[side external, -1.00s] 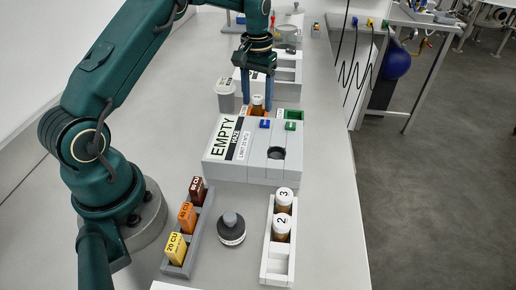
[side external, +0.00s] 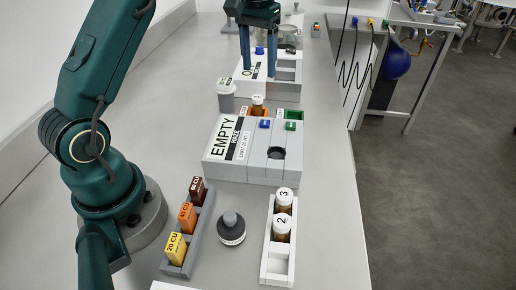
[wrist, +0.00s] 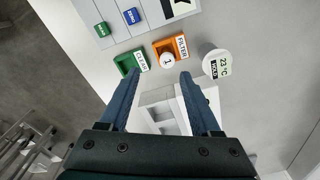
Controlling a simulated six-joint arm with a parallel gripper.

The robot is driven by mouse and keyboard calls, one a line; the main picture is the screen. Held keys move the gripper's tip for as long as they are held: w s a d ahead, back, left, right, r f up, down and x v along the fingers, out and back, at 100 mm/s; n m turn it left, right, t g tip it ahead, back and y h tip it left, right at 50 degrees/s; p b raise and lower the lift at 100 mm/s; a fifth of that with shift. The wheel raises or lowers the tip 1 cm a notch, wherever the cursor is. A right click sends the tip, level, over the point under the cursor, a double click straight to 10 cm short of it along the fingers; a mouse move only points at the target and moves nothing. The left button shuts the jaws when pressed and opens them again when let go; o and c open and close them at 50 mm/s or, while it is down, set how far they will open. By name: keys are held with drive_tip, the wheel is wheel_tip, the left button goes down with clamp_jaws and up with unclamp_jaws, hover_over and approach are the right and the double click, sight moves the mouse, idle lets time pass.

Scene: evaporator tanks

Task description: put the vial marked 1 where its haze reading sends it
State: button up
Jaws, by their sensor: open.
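The vial marked 1 (wrist: 167,60) stands in the orange FILTER holder (wrist: 181,44), its white cap up; it also shows behind the meter in the side view (side external: 257,101). The green CLEAR holder (wrist: 127,60) is beside the orange one, with no vial seen in it. The grey haze meter (side external: 258,148) has an EMPTY sign, a label reading limit 20 NTU, and an open round well. My gripper (side external: 258,73) is open and empty, above and beyond the vial, apart from it. Its two fingers also show in the wrist view (wrist: 160,76).
Vials 2 (side external: 282,231) and 3 (side external: 284,202) stand in a white rack (side external: 277,268) in front. A grey rack (side external: 180,262) holds colour blocks beside a dark round-topped bottle (side external: 231,229). A white tray (side external: 288,92) lies behind.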

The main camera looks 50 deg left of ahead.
drive_tip(key=s+d+r+m+t, duration=0.2)
drive_tip(key=s+d+r, duration=0.45)
drive_tip(key=s, duration=0.25)
drive_tip(key=s+d+f+m+t, duration=0.1)
drive_tip(key=s+d+f, duration=0.1)
drive_tip(key=s, duration=0.3)
drive_tip(key=s+d+f+m+t, duration=0.1)
drive_tip(key=s+d+f+t, duration=0.1)
drive_tip(key=s, duration=0.4)
drive_tip(key=shift+d+f, duration=0.6)
drive_tip(key=shift+s, duration=0.1)
